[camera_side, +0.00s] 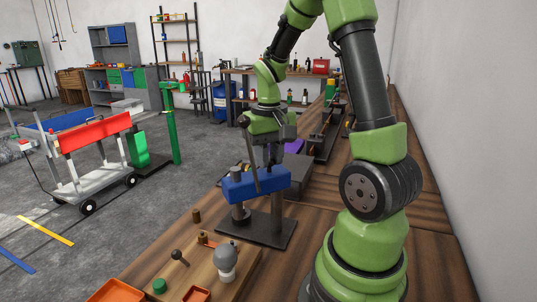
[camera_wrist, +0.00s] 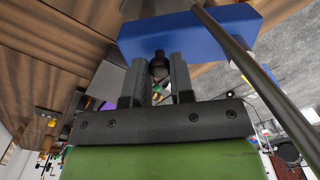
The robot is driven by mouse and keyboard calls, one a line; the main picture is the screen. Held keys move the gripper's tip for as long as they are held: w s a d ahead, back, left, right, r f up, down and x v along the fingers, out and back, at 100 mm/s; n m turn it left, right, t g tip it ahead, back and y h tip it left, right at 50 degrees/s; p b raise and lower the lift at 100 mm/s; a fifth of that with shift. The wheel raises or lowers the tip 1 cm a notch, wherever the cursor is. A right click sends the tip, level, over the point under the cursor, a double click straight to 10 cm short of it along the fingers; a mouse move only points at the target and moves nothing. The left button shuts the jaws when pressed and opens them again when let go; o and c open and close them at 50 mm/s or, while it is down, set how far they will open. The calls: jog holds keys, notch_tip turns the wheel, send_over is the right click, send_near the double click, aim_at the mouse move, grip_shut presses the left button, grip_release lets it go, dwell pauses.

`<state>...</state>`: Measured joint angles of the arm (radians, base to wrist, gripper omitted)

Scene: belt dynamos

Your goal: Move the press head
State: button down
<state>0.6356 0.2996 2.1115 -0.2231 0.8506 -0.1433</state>
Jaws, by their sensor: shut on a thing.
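The press has a blue block-shaped press head (camera_side: 256,183) above a dark flat base plate (camera_side: 268,232) on the wooden bench. A long grey lever (camera_side: 251,160) slants up across its front. My gripper (camera_side: 272,160) points down onto the top of the blue head. In the wrist view my gripper (camera_wrist: 158,62) has its two fingers on either side of a dark knob (camera_wrist: 159,68) beside the blue press head (camera_wrist: 190,35), and is shut on it. The lever (camera_wrist: 240,55) passes close on the right there. The fingertips are partly hidden in the side view.
A wooden board (camera_side: 208,270) with a grey ball-topped piece (camera_side: 226,258) and small knobs lies in front of the press. Orange trays (camera_side: 117,291) sit at the bench's near edge. A dark block (camera_side: 297,186) stands behind the press. A wall bounds the right.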

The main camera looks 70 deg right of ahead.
jog(key=shift+s+a+n, duration=0.1)
jog(key=shift+s+n, duration=0.05)
jog(key=shift+n, duration=0.85)
jog(key=shift+r, duration=0.1)
jog(key=c, duration=1)
grip_release()
notch_tip(320, 180, up, 10)
jog(key=shift+f, duration=0.1)
